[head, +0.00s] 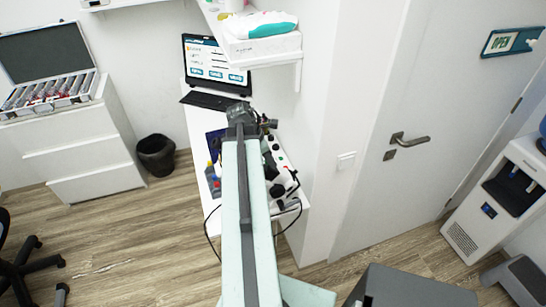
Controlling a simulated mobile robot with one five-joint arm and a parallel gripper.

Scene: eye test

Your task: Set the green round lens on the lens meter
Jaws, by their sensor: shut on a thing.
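My arm reaches from the bottom of the head view up over a narrow white desk (201,125). My gripper (241,112) is the dark end of the arm, above the desk and just in front of the laptop. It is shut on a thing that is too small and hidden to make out. A white and black instrument, which looks like the lens meter (282,158), stands on the desk just right of my arm. My arm hides part of it. I cannot make out the green round lens in this view.
An open laptop (215,62) stands at the desk's back. A shelf (262,48) holding a white and teal thing hangs above, right of it. A wall (318,130) borders the desk's right side. A black bin (156,155) stands left on open floor, beside white drawers (90,150).

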